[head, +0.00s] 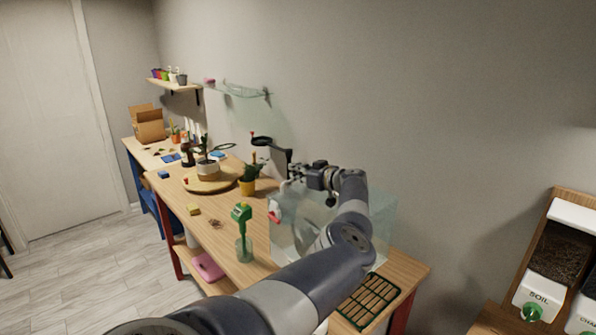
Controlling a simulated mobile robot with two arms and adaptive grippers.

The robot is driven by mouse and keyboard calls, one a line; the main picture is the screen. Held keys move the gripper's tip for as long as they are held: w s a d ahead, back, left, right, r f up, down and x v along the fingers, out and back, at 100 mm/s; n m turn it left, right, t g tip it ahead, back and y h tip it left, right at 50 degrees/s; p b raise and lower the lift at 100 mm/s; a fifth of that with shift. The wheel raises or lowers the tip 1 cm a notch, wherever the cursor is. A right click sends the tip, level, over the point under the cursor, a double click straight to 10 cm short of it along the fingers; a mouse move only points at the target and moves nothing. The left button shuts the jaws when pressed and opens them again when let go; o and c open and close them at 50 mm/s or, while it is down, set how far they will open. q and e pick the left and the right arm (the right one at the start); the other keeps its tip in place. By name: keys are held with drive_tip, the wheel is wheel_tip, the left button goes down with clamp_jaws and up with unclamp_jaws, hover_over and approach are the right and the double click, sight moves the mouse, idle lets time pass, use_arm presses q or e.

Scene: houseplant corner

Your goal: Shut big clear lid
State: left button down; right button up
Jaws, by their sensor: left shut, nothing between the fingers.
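A big clear box (289,236) stands on the wooden table, right of the middle of the head view. Its see-through walls show faintly on both sides of my arm. A pale clear panel (384,207) shows at its right, behind my arm. I cannot tell the lid's outline from the walls, nor how far it is open. My left gripper (291,182) is shut and empty at the upper back-left part of the box. I cannot tell whether it touches the clear panel. My left arm hides much of the box's middle and front. My right gripper is out of view.
A green-handled tool stands in a clear jar (244,249) left of the box. A green grid tray (368,301) lies at the front right. Bare table (213,235) shows at the left.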

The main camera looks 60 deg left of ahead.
use_arm(q)
drive_tip(key=shift+r+p, duration=0.5)
drive_tip(key=d+r, duration=0.8)
drive_tip(key=d, duration=0.1)
drive_tip(key=shift+w+r, duration=0.25)
drive_tip(key=shift+w, duration=0.15)
